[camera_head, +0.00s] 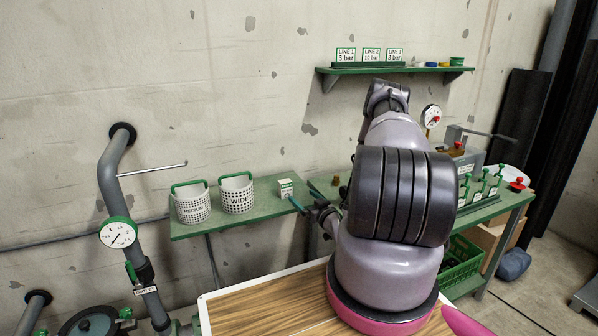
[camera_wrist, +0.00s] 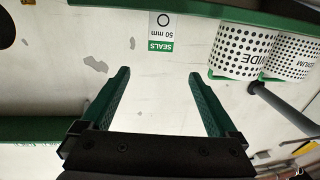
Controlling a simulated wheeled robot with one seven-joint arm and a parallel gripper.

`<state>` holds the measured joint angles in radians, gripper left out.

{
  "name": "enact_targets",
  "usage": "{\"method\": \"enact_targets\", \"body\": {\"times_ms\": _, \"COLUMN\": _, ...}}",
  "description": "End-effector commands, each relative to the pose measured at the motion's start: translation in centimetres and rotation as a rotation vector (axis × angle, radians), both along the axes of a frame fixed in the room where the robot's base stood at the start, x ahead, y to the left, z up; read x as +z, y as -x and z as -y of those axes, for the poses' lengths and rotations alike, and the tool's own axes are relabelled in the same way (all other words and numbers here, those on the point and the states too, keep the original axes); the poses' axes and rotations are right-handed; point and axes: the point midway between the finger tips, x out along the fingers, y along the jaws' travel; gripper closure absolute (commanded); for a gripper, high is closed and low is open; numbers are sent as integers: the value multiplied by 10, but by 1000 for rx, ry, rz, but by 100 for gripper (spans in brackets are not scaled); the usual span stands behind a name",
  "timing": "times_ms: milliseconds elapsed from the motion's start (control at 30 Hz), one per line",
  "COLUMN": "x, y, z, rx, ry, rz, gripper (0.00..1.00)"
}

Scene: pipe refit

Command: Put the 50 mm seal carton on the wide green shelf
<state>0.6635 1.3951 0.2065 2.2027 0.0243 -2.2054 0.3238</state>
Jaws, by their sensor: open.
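The 50 mm seal carton (camera_head: 286,188) is a small white box with a green label band. It stands on the lower green shelf (camera_head: 240,224), right of the WIDE basket. In the wrist view, which is upside down, the carton (camera_wrist: 161,32) shows near the top, with its 50 mm SEALS label readable. My gripper (camera_head: 303,194) is open and empty. In the wrist view its two green fingers (camera_wrist: 160,75) are spread, with the carton beyond their tips and not between them. A second green shelf (camera_head: 400,70) is on the wall, higher and to the right.
White perforated baskets marked MEDIUM (camera_head: 192,206) and WIDE (camera_head: 237,195) stand left of the carton. The wall shelf holds three LINE signs (camera_head: 371,56) and small coloured items at its right. A pipe with a gauge (camera_head: 118,233) and a side rod stands at left.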

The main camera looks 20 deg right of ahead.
Motion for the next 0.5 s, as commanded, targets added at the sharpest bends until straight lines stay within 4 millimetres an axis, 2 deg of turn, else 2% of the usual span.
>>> {"method": "enact_targets", "body": {"times_ms": 133, "x": 3, "y": -2, "z": 1, "rx": 0, "ry": 3, "rz": -6, "gripper": 5}}
{"method": "enact_targets", "body": {"times_ms": 267, "x": 20, "y": -20, "z": 10, "rx": -4, "ry": 22, "rz": -48, "gripper": 5}}
{"method": "enact_targets", "body": {"times_ms": 367, "x": 46, "y": -44, "z": 21, "rx": -18, "ry": 46, "rz": -114, "gripper": 5}}
{"method": "enact_targets", "body": {"times_ms": 500, "x": 95, "y": -72, "z": 33, "rx": -54, "ry": 77, "rz": -222, "gripper": 5}}
